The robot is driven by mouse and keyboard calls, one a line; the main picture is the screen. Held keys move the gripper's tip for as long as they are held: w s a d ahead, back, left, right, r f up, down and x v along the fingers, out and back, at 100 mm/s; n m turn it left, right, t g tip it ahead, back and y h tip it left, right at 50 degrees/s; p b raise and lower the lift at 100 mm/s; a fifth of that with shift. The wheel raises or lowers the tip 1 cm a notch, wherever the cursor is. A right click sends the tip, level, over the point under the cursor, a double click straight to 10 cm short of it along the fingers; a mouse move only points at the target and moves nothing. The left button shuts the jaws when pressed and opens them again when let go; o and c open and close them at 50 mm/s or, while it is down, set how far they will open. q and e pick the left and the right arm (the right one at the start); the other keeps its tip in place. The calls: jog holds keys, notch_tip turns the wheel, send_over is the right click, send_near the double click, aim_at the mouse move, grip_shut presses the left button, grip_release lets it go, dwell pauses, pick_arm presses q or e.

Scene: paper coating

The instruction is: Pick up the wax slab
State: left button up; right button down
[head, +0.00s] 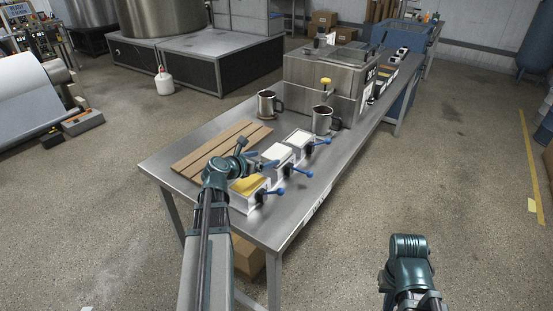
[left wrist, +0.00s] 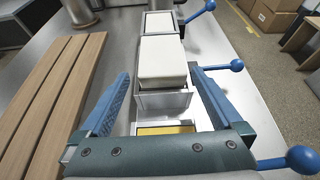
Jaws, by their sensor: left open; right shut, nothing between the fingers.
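The wax slab, a pale white block (head: 276,152), stands proud of the middle of three metal boxes on the steel table. In the left wrist view the slab (left wrist: 163,60) lies straight ahead, its top above the box rim. My left gripper (head: 262,162) is open and empty, low over the row of boxes. In the left wrist view its blue fingers (left wrist: 160,78) spread wider than the slab, tips near its near end. My right arm shows at the lower right of the head view, but its fingers do not show.
The near box holds yellow material (head: 249,185); the far box (head: 301,138) has a white top. Blue-knobbed levers (head: 281,191) stick out to their right. A slatted wooden board (head: 222,147) lies left. Two steel mugs (head: 267,103) and a metal machine (head: 322,80) stand behind.

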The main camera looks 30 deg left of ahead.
aim_at(272, 155)
pick_arm(q)
jog(key=shift+w+f, duration=0.1)
jog(key=shift+w, duration=0.1)
jog(key=b+x, duration=0.1)
jog(key=x, duration=0.4)
jog(key=shift+w+d+b, duration=0.15)
jog(key=shift+b, duration=0.25)
jog(key=c, duration=1.3)
jog(key=shift+r, duration=0.2)
